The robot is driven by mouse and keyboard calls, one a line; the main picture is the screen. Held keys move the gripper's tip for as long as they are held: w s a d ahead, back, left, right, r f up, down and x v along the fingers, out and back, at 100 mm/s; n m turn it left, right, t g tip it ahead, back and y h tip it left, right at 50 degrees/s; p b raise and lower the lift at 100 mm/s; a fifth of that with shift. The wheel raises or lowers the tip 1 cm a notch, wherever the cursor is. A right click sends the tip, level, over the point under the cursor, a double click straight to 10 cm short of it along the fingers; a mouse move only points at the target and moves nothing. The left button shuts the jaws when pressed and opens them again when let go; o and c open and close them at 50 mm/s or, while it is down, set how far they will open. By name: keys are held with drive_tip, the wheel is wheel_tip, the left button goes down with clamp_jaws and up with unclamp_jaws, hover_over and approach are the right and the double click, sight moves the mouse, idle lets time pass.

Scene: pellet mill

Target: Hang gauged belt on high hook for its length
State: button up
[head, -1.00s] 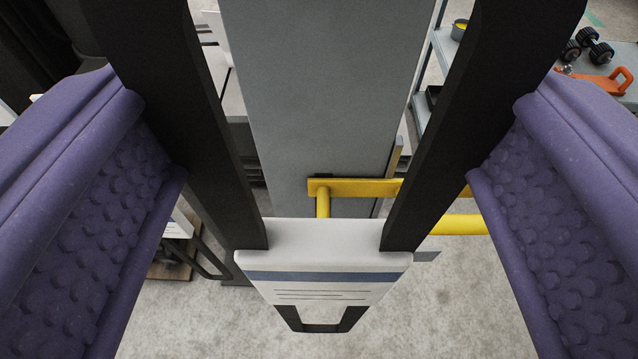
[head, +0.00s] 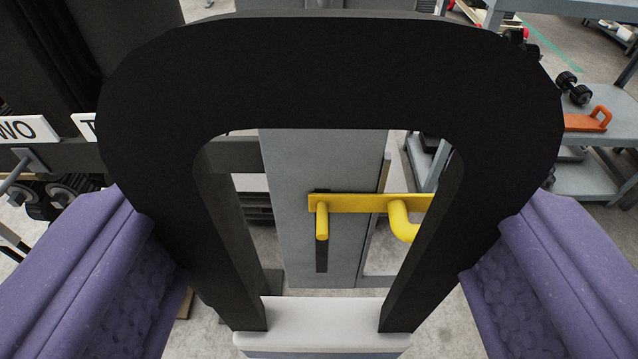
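A black belt loop (head: 330,75) fills the middle of the view as a tall arch. A white sleeve or card (head: 320,312) sits across its lower part. My gripper (head: 325,270) has its two purple ribbed fingers at the left and right of the loop, and they appear closed against its sides. Through the loop's opening I see a yellow bracket (head: 350,203) on a grey post (head: 285,240), with a yellow peg (head: 322,222) and a bent yellow hook (head: 402,222) on it. The hook is beyond the loop and apart from it. The belt's lower end is out of view.
At left, a dark rail carries white signs (head: 25,130), one reading "WO", with black parts hanging below. At right, a grey shelf cart (head: 590,135) holds an orange tool (head: 590,120) and a black dumbbell-like part (head: 573,88). Pale floor shows between.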

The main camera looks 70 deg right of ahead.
drive_tip(key=shift+w+r, duration=0.1)
idle(0.4)
drive_tip(key=w+d+r+p, duration=0.3)
drive_tip(key=w+r+p, duration=0.1)
drive_tip(key=w, duration=0.4)
drive_tip(key=w+d+r+p, duration=0.4)
drive_tip(key=w+r, duration=0.2)
drive_tip(key=w, duration=0.2)
drive_tip(key=shift+w, duration=0.35)
idle(1.7)
idle(1.0)
